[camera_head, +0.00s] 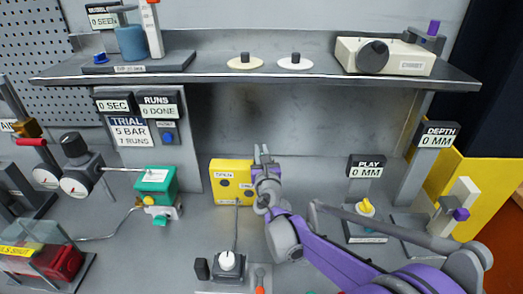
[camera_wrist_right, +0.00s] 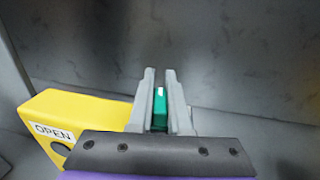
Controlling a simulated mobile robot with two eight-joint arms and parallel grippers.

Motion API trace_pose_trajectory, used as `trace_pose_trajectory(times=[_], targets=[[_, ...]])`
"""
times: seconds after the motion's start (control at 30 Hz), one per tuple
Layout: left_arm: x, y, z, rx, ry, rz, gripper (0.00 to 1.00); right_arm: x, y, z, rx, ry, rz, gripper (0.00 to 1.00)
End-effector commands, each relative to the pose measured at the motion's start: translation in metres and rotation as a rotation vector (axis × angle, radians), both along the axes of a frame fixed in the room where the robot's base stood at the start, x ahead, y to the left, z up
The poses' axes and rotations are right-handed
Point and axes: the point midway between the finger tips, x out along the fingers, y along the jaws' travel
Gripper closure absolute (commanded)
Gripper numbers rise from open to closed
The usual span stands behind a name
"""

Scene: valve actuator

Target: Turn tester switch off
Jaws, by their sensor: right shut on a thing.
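The yellow tester box (camera_head: 229,190) stands on the bench against the back wall. Its left part also shows in the right wrist view (camera_wrist_right: 62,103), with a label reading OPEN. My right gripper (camera_head: 263,156) is at the right end of the box and covers that part in the head view. In the right wrist view its two fingers (camera_wrist_right: 160,78) point up and are shut on a small green switch piece (camera_wrist_right: 159,112) with a white mark on top. The lower part of the green piece is hidden behind the gripper body. My left gripper is not in view.
A shelf (camera_head: 205,75) with several parts runs above the box. A green block (camera_head: 156,184) stands left of the box. A white knob on a base (camera_head: 227,261) is in front.

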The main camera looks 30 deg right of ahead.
Motion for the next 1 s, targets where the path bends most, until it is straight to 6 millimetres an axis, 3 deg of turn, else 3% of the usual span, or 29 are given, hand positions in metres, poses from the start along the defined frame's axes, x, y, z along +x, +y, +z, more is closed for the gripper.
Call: trace_pose_trajectory(times=[0.3,0.33,0.47,0.8,1.0], targets=[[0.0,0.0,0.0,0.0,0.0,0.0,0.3,0.0,0.0,0.0,0.0,-0.001,-0.001,1.0],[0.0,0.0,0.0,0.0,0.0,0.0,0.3,0.0,0.0,0.0,0.0,-0.001,-0.001,0.78],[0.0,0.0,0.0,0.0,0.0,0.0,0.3,0.0,0.0,0.0,0.0,-0.001,-0.001,0.55],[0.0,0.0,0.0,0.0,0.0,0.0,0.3,-0.002,0.001,0.0,0.0,-0.001,-0.001,0.54],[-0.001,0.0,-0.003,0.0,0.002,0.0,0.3,-0.027,0.011,0.0,0.001,-0.001,0.0,0.54]])
